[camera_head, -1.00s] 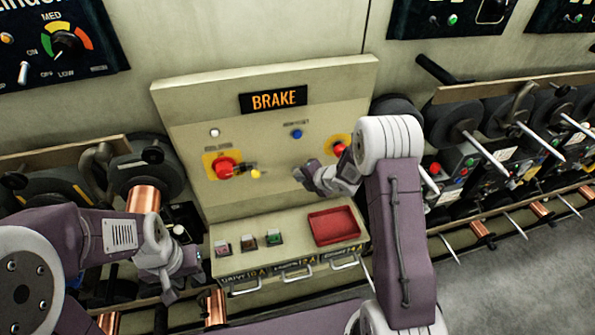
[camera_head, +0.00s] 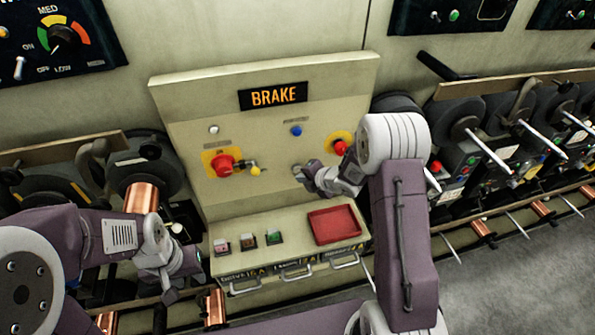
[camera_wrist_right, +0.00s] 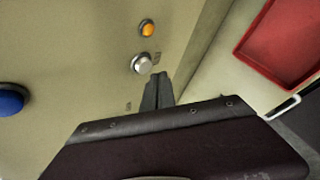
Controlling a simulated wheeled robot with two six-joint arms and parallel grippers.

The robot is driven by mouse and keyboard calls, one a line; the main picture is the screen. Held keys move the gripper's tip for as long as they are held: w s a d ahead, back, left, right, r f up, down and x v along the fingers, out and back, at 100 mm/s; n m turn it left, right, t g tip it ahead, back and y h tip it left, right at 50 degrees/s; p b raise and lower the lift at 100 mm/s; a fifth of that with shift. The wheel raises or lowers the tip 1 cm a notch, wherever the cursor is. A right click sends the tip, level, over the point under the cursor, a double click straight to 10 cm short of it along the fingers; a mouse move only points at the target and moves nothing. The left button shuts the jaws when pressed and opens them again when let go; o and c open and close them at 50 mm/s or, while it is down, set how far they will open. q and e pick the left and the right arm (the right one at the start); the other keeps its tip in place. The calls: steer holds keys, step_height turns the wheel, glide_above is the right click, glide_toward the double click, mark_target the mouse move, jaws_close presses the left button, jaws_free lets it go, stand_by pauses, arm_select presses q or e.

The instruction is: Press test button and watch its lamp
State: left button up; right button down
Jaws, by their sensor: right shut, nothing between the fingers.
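The brake panel (camera_head: 270,205) stands ahead. A silver round button (camera_wrist_right: 141,63) shows in the right wrist view, with an orange round lamp (camera_wrist_right: 147,28) beyond it; I cannot tell whether it is lit. In the head view the silver button (camera_head: 297,169) sits just left of my right gripper (camera_head: 306,176). In the right wrist view this gripper (camera_wrist_right: 162,78) is shut and empty, its tips close beside the button with a small gap in the picture. Labels are too small to read. My left gripper (camera_head: 172,293) hangs low at the left; its jaws are unclear.
A blue button (camera_head: 296,131), a white round piece (camera_head: 213,129), a red knob (camera_head: 223,163), a yellow round piece (camera_head: 255,171) and another red button (camera_head: 340,148) are on the panel. A red tray (camera_head: 334,226) lies on the shelf below. Spool racks flank the panel.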

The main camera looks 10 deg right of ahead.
steer(key=shift+s, duration=0.1)
steer(key=s+b, duration=0.3)
steer(key=s, duration=0.3)
steer(key=shift+d, duration=0.1)
stand_by(0.7)
